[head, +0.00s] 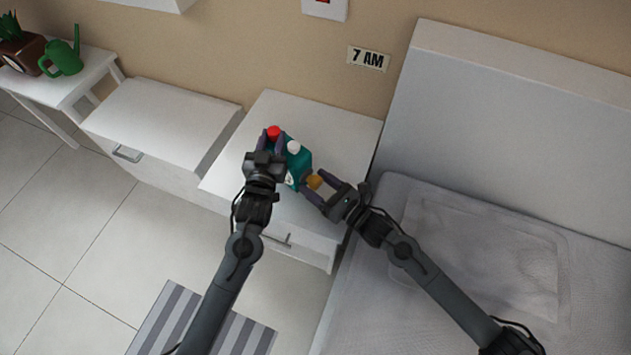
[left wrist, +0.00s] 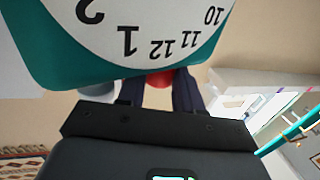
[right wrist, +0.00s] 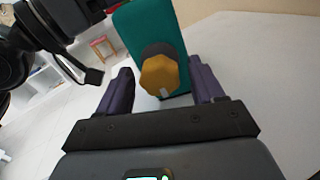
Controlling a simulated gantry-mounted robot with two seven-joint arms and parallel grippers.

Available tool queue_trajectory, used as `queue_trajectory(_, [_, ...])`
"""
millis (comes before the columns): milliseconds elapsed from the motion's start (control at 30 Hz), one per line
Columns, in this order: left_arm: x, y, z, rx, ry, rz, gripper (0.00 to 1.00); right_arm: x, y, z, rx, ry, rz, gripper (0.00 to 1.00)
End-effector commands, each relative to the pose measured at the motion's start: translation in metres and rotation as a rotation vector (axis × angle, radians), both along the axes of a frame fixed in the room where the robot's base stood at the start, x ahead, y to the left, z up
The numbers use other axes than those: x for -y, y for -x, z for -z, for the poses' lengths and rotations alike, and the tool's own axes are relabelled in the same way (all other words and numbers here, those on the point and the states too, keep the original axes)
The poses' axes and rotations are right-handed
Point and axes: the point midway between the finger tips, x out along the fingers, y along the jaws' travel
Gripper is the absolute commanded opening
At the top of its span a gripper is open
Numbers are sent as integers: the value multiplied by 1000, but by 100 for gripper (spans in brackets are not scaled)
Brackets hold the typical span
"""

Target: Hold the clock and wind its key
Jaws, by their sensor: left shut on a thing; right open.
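The teal clock (head: 301,162) stands on the white nightstand, with a red knob (head: 273,131) and a white knob (head: 294,147) on top. Its white dial (left wrist: 165,25) appears upside down in the left wrist view. My left gripper (head: 272,143) is shut on the clock at the red knob, which shows between its fingers. The orange key (right wrist: 159,76) sticks out from the clock's side on a dark round base. My right gripper (right wrist: 163,88) is open, with one finger on each side of the key; I cannot tell whether they touch it.
The nightstand top (head: 333,129) is clear behind the clock. A bed (head: 480,245) with a tall headboard stands at right. A white cabinet (head: 160,120) is at left, and a green watering can (head: 66,61) stands on a table beyond. A "7 AM" sign (head: 368,58) hangs on the wall.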

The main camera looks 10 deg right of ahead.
Motion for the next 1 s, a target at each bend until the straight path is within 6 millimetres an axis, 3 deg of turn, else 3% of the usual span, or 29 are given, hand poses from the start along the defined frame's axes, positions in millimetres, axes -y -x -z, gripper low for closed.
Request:
queue_trajectory(433, [-1, 0, 0, -1, 0, -1, 0, -5, -7, 0, 0, 1, 1, 67])
queue_trajectory(800, [-1, 0, 0, -1, 0, -1, 0, -5, -6, 0, 0, 0, 1, 12])
queue_trajectory(1000, [-1, 0, 0, -1, 0, -1, 0, -5, -6, 0, -7, -8, 0, 12])
